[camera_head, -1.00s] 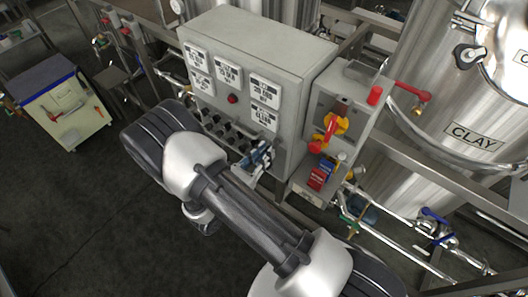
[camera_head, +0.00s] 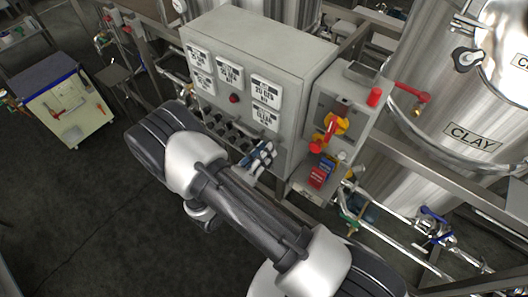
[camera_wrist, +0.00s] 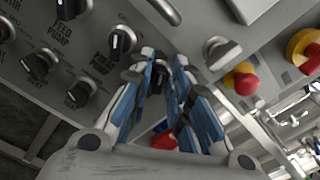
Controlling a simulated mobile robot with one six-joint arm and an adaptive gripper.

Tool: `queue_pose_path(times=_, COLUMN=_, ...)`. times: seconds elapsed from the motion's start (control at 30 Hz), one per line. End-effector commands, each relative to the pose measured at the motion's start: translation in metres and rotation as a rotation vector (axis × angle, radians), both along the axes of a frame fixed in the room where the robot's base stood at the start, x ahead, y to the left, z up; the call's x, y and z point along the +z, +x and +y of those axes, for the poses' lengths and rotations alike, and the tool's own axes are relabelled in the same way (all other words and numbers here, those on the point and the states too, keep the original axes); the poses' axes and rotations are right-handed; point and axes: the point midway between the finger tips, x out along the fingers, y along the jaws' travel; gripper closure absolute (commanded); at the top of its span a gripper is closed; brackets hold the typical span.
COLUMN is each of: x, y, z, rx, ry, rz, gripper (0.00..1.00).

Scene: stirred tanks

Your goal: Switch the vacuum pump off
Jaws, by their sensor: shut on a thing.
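The grey control box (camera_head: 262,42) stands in the upper middle of the head view, with rows of black selector knobs low on its front. My gripper (camera_head: 259,158), with blue-lined fingers, is at the lower right of these knobs. In the wrist view my gripper (camera_wrist: 163,88) is shut on a dark knob (camera_wrist: 159,76), mostly hidden between the fingertips. The label of the held knob is not readable. A black knob with a white pointer line (camera_wrist: 121,40) is just to its upper left, near lettering reading "PUMP".
Other knobs (camera_wrist: 79,93) lie left of the fingers. A red button on a yellow base (camera_wrist: 243,79) is to the right. A box with a red and yellow handle (camera_head: 333,126) adjoins the control box. Floor is open left.

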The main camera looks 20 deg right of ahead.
Motion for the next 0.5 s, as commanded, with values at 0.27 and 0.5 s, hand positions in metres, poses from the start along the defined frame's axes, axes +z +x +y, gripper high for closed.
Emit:
queue_pose_path(times=0.27, x=-0.0006, y=-0.0003, z=-0.0001, rx=-0.001, ry=0.000, rz=0.002, gripper=0.80)
queue_pose_path(times=0.5, x=-0.0003, y=-0.0002, z=-0.0002, rx=0.000, ry=-0.001, rz=0.001, gripper=0.72)
